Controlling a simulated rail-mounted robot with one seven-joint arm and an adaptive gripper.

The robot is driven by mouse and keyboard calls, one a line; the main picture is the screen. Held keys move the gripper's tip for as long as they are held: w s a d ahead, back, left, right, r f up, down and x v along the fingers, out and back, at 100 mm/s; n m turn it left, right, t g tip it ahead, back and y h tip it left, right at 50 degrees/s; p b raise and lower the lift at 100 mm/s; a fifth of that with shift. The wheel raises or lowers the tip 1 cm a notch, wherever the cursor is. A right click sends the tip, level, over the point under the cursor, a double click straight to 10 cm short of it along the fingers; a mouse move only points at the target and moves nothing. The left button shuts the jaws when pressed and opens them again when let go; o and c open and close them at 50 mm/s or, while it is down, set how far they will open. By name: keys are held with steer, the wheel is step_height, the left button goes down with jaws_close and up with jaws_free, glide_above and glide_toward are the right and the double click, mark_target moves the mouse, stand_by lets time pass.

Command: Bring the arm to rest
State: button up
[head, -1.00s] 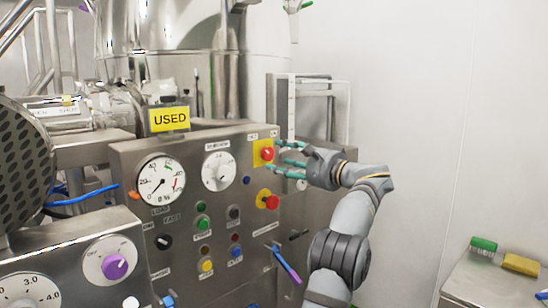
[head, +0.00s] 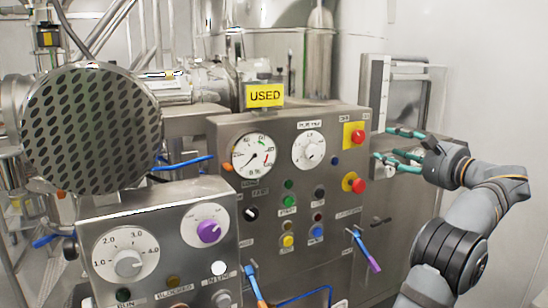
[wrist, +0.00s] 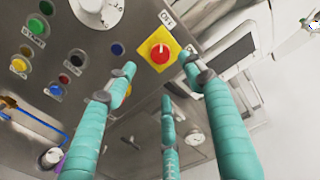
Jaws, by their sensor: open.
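My gripper (head: 405,147) has teal fingers and shows at the right of the head view, at the panel's right edge. Its fingers are spread and nothing is between them. The control panel (head: 270,195) is a steel face with gauges, buttons and switches. A red knob on a yellow plate (head: 358,136) sits near its top right, to the left of my fingertips. In the wrist view the same red knob (wrist: 159,54) lies ahead, between the spread fingers (wrist: 165,95). I cannot tell for sure whether any finger touches the panel.
A second red button (head: 358,186) sits below the first. A blue-handled lever (head: 365,250) sticks out low on the panel. A smaller panel with a purple knob (head: 208,231) stands at front left. The white wall at right is bare.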

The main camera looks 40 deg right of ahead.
mark_target(360, 137)
steer(key=w, duration=0.3)
steer(key=w+d, duration=0.1)
steer(key=w, duration=0.7)
steer(key=shift+d, duration=0.4)
